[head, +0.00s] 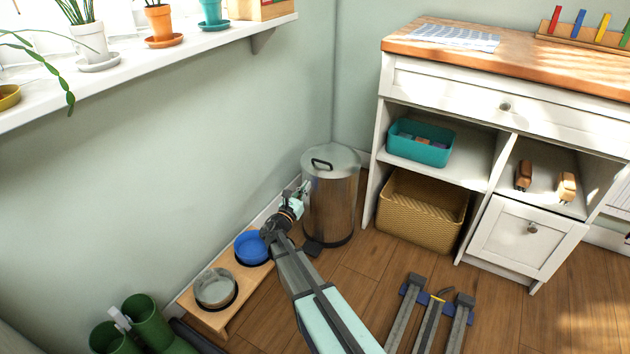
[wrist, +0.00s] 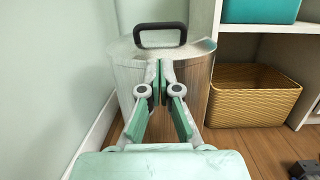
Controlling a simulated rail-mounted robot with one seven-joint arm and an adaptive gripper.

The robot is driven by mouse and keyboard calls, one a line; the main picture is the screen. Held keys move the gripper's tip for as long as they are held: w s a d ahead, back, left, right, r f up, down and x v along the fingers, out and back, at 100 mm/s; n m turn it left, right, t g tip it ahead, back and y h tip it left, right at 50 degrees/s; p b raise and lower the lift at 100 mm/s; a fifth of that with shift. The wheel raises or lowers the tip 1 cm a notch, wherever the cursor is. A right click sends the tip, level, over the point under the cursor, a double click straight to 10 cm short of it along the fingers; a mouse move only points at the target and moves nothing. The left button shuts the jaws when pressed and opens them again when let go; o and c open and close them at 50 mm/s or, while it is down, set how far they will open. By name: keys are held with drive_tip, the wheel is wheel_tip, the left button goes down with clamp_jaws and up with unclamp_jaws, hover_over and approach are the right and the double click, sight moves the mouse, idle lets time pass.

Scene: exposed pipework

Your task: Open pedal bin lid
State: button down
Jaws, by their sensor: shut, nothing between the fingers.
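The pedal bin (head: 331,200) is a brushed metal cylinder standing on the floor in the corner, left of the white cabinet. Its lid (head: 330,161) is down and has a black handle (head: 321,164). A dark pedal (head: 312,247) shows at its base in the head view. In the wrist view the lid (wrist: 190,48) and its upright black handle (wrist: 160,35) are straight ahead. My gripper (wrist: 161,82) is shut and empty, in front of the bin's upper wall just below the lid rim. I cannot tell whether the fingertips touch the bin.
A wooden stand with a blue bowl (head: 251,248) and a steel bowl (head: 215,288) lies along the left wall beside my arm. The white cabinet (head: 490,100) with a woven basket (head: 422,210) stands right of the bin. The windowsill (head: 140,65) overhangs at upper left.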

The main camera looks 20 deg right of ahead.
sight(317, 174)
drive_tip(key=shift+b+x, duration=1.35)
drive_tip(key=shift+x, duration=3.3)
drive_tip(key=shift+d+r+y+p, duration=0.1)
drive_tip(key=shift+r+y+p, duration=0.2)
drive_tip(key=shift+r+p, duration=0.65)
